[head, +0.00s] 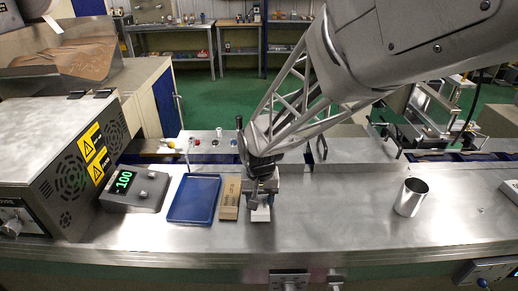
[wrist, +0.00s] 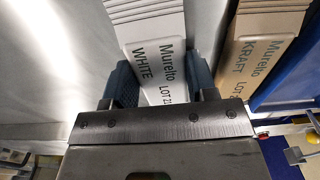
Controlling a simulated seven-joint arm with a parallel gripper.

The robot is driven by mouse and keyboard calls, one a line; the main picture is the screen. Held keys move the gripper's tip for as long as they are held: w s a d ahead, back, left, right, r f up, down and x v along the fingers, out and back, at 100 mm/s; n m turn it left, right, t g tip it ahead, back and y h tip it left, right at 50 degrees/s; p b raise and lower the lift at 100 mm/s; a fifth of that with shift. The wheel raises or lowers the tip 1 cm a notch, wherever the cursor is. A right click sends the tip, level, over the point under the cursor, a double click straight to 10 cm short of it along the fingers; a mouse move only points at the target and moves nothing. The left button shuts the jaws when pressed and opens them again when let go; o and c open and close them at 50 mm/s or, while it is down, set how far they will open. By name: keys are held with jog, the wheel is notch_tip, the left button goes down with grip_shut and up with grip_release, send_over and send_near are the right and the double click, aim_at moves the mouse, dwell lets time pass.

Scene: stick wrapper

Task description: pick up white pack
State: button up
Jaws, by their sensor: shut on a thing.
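The white pack (wrist: 157,62), labelled "Murelto WHITE", sits between the fingers of my gripper (wrist: 162,92) in the wrist view. In the head view its white end (head: 261,214) shows below my gripper (head: 261,190), over the steel bench. My gripper is shut on the pack, one finger on each side. The upper part of the pack is hidden by the gripper in the head view. I cannot tell whether the pack touches the bench.
A brown kraft pack (head: 230,197) lies just left of the white pack, beside a blue tray (head: 194,199). A display box (head: 136,188) reading 100 stands further left. A steel cup (head: 410,197) stands at the right. The bench between gripper and cup is clear.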

jog(key=shift+r, duration=0.85)
notch_tip(320, 180, up, 2)
jog(key=s+d, duration=0.1)
jog(key=s, duration=0.4)
jog(key=s+d, duration=0.2)
jog(key=s, duration=0.3)
jog(key=s+d+r, duration=0.1)
jog(key=s+d, duration=0.1)
jog(key=s, duration=0.3)
jog(key=shift+s+r, duration=0.1)
